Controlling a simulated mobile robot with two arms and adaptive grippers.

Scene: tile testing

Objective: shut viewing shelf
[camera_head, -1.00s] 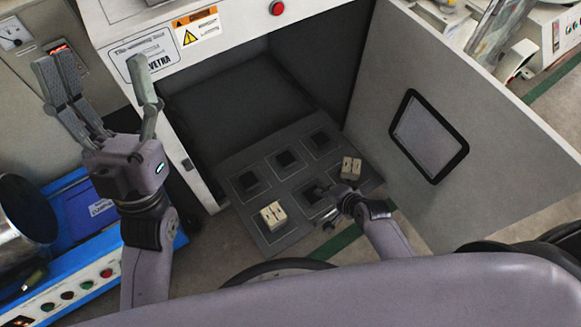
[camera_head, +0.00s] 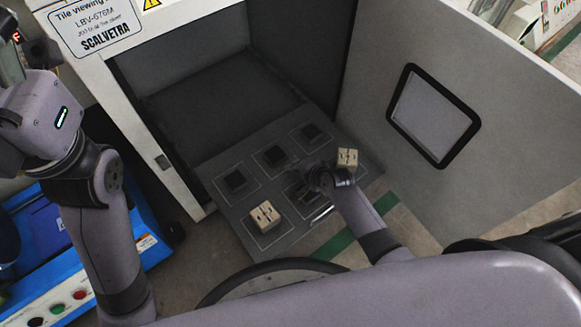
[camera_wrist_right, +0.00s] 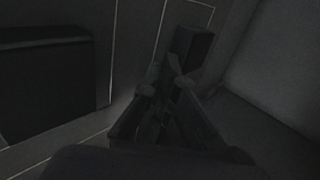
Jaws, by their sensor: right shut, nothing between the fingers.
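The viewing shelf (camera_head: 322,214) is a grey panel with several dark square pads, sticking out of the open cabinet (camera_head: 205,105) at its front. Two tan tiles lie on it: one at the front left (camera_head: 264,217), one at the right (camera_head: 347,160). My right gripper (camera_head: 308,190) is low over the shelf's front middle, between the tiles; contact is unclear. Its fingers (camera_wrist_right: 163,85) show shut and empty in the dark wrist view, near a dark block. My left gripper (camera_head: 12,60) is at the left edge, its fingers largely cut off.
A large grey door (camera_head: 515,130) with a black-framed window (camera_head: 433,115) stands open at the right of the cabinet. A blue device (camera_head: 148,238) with coloured buttons is at the lower left. Floor shows in front of the shelf.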

